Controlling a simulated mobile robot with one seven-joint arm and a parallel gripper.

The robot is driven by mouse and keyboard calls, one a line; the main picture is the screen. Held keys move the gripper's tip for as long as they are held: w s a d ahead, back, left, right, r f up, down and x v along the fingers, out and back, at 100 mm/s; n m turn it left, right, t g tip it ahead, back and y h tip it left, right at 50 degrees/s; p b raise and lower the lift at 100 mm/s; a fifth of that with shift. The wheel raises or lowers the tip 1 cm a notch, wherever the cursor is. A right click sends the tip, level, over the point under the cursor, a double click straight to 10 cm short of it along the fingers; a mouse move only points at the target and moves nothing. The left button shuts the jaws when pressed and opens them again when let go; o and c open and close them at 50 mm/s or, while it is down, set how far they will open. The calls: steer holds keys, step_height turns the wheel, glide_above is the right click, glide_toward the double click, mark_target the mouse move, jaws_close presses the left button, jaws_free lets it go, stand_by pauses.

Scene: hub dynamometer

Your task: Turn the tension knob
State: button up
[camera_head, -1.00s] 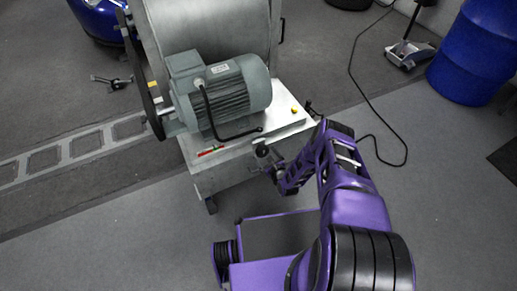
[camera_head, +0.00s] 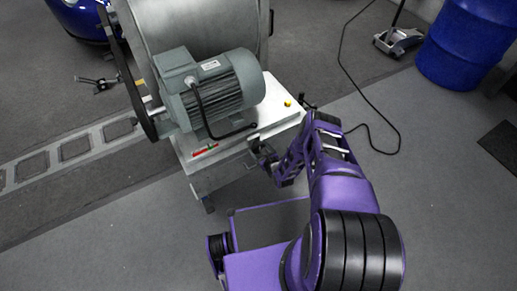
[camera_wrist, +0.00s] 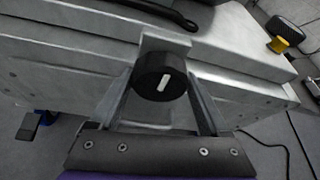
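The tension knob (camera_wrist: 152,84) is a round black knob with a white mark. It sits on a small metal bracket (camera_wrist: 165,43) at the front edge of the grey machine base. In the wrist view the white mark stands nearly upright. My gripper (camera_wrist: 160,92) has one finger on each side of the knob, spread apart. I cannot tell whether the fingers touch it. In the head view my gripper (camera_head: 262,152) is at the front edge of the machine base (camera_head: 222,172), and the knob is too small to make out clearly.
A grey motor (camera_head: 220,90) with a black curved lever (camera_head: 206,115) stands on the base, above the knob. A yellow button (camera_head: 288,103) is at the right; it also shows in the wrist view (camera_wrist: 277,44). A blue drum (camera_head: 470,45) and a black cable (camera_head: 352,82) are farther right.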

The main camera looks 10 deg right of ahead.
steer(key=c, duration=0.9)
steer(key=n+t+h, duration=0.1)
steer(key=n+h, duration=0.1)
steer(key=n, duration=0.2)
steer(key=shift+w+d+r+n+t+h, duration=0.1)
steer(key=shift+n+t+h, duration=0.55)
steer(key=shift+n, duration=0.55)
steer(key=o, duration=1.3)
